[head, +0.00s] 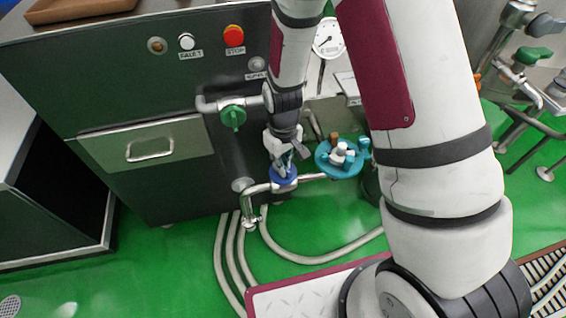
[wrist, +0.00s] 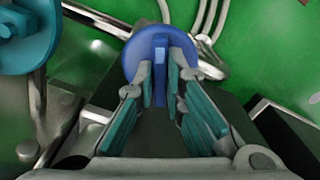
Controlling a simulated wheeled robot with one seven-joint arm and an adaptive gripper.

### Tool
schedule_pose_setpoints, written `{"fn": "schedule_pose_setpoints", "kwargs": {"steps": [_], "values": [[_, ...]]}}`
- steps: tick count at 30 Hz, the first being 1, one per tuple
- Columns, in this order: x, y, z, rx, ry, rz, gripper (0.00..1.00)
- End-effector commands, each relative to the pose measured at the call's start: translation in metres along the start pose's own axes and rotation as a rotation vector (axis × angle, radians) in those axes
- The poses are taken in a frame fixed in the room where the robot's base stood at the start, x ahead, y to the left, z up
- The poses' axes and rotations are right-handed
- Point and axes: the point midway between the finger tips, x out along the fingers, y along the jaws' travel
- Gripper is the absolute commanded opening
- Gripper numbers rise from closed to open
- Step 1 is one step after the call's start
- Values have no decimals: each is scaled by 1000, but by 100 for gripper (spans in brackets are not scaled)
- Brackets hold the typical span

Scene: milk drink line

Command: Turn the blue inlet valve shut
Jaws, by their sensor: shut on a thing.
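The blue inlet valve (head: 284,176) is a round blue handle on a steel pipe low at the front of the dark machine. In the wrist view the blue valve (wrist: 161,48) shows as a disc with a raised bar across it. My gripper (head: 285,160) reaches down onto it from above. In the wrist view my gripper's teal-padded fingers (wrist: 161,85) stand on both sides of the raised bar and are shut on it. The lower part of the valve and its stem are hidden behind the disc.
A green valve (head: 233,117) sits on a pipe above left. A teal round fitting (head: 340,157) with several small parts is close to the right of my gripper. Pale hoses (head: 310,258) lie on the green floor (head: 150,265). A red stop button (head: 234,36) is on the panel.

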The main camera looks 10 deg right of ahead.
Motion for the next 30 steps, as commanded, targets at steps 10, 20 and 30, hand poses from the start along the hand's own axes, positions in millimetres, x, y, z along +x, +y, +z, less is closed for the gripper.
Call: {"fn": "schedule_pose_setpoints", "kwargs": {"steps": [10, 20, 30], "values": [[-1, 0, 0, 278, 0, 0, 0], [0, 0, 0, 418, 0, 0, 0], [0, 0, 0, 453, 0, 0, 0]]}}
